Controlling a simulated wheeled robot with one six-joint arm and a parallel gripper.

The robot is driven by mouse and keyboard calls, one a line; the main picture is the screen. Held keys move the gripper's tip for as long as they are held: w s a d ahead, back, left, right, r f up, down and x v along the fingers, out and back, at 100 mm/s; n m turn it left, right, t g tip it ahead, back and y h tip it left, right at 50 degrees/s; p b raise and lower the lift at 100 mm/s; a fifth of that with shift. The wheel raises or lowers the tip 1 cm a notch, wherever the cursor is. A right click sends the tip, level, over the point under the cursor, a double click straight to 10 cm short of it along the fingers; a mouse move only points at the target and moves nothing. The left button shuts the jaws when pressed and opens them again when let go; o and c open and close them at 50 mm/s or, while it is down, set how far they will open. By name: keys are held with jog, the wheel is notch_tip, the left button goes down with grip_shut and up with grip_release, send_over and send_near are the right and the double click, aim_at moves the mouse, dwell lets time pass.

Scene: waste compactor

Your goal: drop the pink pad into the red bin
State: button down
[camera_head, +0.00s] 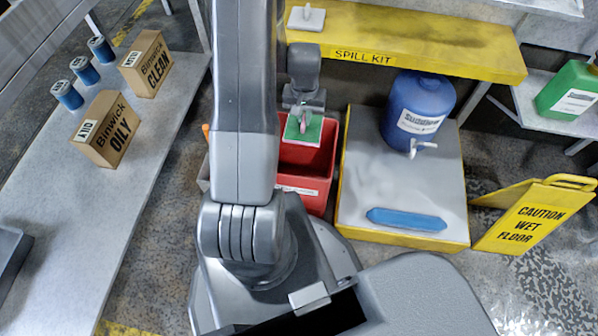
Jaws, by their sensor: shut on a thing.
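My gripper (304,116) is shut on a small square pad (293,131) that shows a green face with a pink part at the jaws. The pad is above the red bin (318,185), over its opening as seen from here. The bin stands on the floor and has a white label on its front wall. My arm hides the bin's left part, and the pad hides some of its inside.
Right of the bin, a yellow-edged platform (370,195) bears a blue jug (418,105) and a blue bar (406,219). A caution sign (520,215) stands further right. A yellow shelf (400,45) is behind. A left bench (75,195) holds boxes and cans.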

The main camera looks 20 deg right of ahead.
jog(key=shift+f+b, duration=2.05)
jog(key=shift+f, duration=0.95)
jog(key=c, duration=1.4)
grip_release()
jog(key=shift+c, duration=0.2)
notch_tip(320, 180, up, 14)
jog(key=p, duration=0.4)
jog(key=shift+f, duration=0.15)
